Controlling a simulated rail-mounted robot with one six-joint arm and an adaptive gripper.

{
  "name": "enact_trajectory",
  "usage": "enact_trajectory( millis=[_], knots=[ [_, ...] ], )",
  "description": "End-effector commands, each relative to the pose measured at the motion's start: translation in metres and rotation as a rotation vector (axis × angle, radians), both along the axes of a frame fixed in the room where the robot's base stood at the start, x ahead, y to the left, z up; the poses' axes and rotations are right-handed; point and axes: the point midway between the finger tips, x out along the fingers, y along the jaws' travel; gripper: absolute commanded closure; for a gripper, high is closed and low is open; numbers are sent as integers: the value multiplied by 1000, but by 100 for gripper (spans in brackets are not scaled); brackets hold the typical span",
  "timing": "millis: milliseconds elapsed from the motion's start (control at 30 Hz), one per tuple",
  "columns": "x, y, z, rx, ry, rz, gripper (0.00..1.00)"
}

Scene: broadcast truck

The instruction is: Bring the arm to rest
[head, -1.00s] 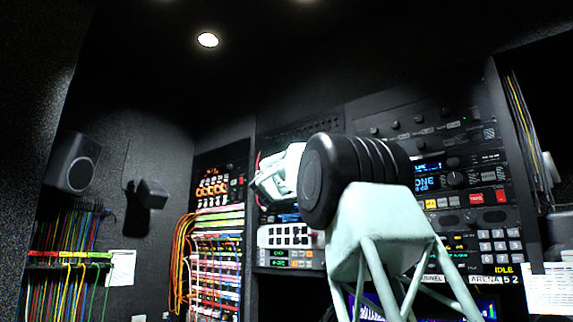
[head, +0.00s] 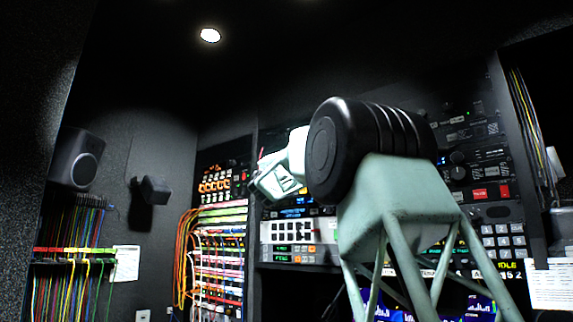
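My arm fills the centre and right of the head view, with a large black ribbed joint and a pale green link with struts in front of the equipment rack (head: 285,254). A pale green part of my arm shows beyond the joint, to its left. I cannot make out my gripper's fingertips, and nothing held can be seen. My arm hides much of the rack's middle.
A patch bay (head: 215,265) with orange and other cables is left of the rack. A speaker (head: 76,160) is on the left wall above a colourful cable panel (head: 75,252). Paper sheets (head: 552,284) hang at the right. A ceiling lamp (head: 209,35) is lit.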

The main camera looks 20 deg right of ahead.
Motion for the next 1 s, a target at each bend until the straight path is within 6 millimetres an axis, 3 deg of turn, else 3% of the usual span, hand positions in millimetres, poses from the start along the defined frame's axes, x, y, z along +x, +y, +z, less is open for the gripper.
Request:
enact_trajectory(
  millis=[367, 567, 767, 1000],
  knots=[
    [-2, -1, -1, 7, 0, 0, 81],
    [-17, -7, -9, 63, 6, -6, 81],
    [-50, -20, -32, 181, 19, -18, 81],
    [-100, -34, -77, 365, 47, -40, 81]
  ],
)
